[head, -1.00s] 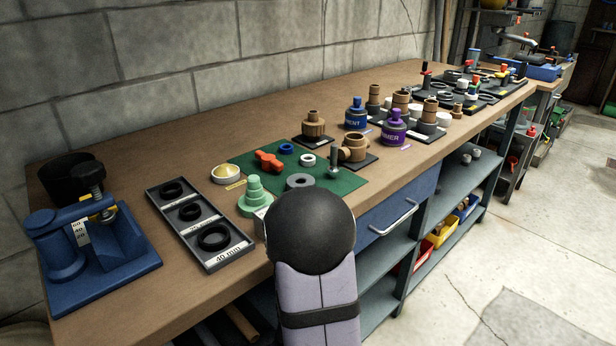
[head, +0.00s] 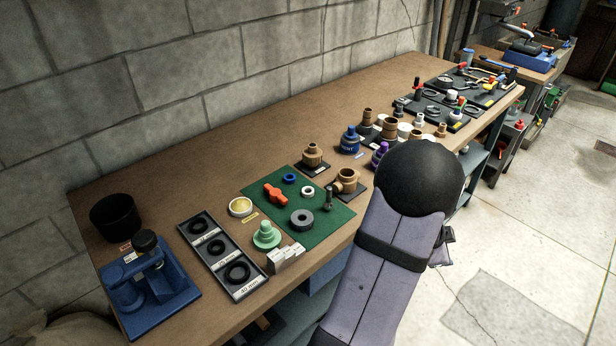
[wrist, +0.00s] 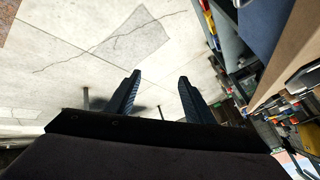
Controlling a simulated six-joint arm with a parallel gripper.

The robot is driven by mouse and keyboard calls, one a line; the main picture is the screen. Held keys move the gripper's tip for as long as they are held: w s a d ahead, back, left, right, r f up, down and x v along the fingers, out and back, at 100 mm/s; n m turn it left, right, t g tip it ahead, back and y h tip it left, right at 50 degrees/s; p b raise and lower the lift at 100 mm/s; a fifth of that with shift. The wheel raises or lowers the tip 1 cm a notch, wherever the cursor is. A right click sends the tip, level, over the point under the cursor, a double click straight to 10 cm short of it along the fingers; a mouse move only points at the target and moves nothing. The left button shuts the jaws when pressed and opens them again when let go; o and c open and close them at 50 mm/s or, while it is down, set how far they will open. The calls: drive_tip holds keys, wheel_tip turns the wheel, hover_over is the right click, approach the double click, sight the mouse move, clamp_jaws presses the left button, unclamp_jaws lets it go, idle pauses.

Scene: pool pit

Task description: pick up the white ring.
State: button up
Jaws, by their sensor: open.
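The white ring (head: 308,191) is small and lies on the green mat (head: 336,213) on the workbench, in the head view. It sits between a blue ring (head: 289,179) and a larger grey ring (head: 302,219). My gripper (wrist: 157,98) shows in the wrist view with its two dark fingers apart and nothing between them. It is over the floor beyond the bench's front edge, away from the white ring. In the head view my arm hides most of the gripper. The white ring does not show clearly in the wrist view.
An orange-red handle (head: 275,194) and a dark upright fitting (head: 328,200) share the mat. A pale green stepped part (head: 266,236) and white blocks (head: 286,258) stand at its front left. A tray of black rings (head: 222,258) and a blue press (head: 150,290) are further left.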

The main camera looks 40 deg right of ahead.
drive_tip(key=s+d+r+m+g+h+p, duration=0.1)
drive_tip(key=s+d+r+m+g+p, duration=0.15)
drive_tip(key=s+r+m, duration=0.6)
drive_tip(key=s+d+r+m+g+h+p, duration=0.1)
drive_tip(key=s+d+r+m+g+p, duration=0.3)
drive_tip(key=r, duration=0.9)
drive_tip(key=s+d+r+m+h+p, duration=0.15)
drive_tip(key=s+r+m, duration=0.25)
drive_tip(key=s+r, duration=0.5)
drive_tip(key=w+f+n+t+p, duration=0.15)
drive_tip(key=w+n+t, duration=0.55)
drive_tip(key=w, duration=1)
drive_tip(key=w+f+n+t, duration=0.2)
drive_tip(key=w+n+t, duration=0.2)
drive_tip(key=w+n, duration=1.05)
drive_tip(key=w+a+f+n+t+y, duration=0.1)
drive_tip(key=w+a+f+n+y, duration=0.2)
drive_tip(key=w, duration=0.5)
drive_tip(key=w+a+f+n+t+y, duration=0.1)
drive_tip(key=w+a+f+n, duration=0.15)
drive_tip(key=w+a, duration=0.45)
drive_tip(key=shift+w+a+f+n+g+y+p, duration=0.25)
drive_tip(key=shift+w+a+f+n+y, duration=0.55)
drive_tip(key=shift+w+a+f+n, duration=1.2)
drive_tip(key=shift+w+a+f+n+g+y+p, duration=0.25)
drive_tip(key=shift+w+a+f+n+y, duration=0.9)
drive_tip(key=shift+a, duration=1.6)
drive_tip(key=shift+w+a+f+n+g+y+p, duration=0.15)
drive_tip(key=shift+w+a+f+n+y+p, duration=0.3)
drive_tip(key=shift+w+a+f+n, duration=1.1)
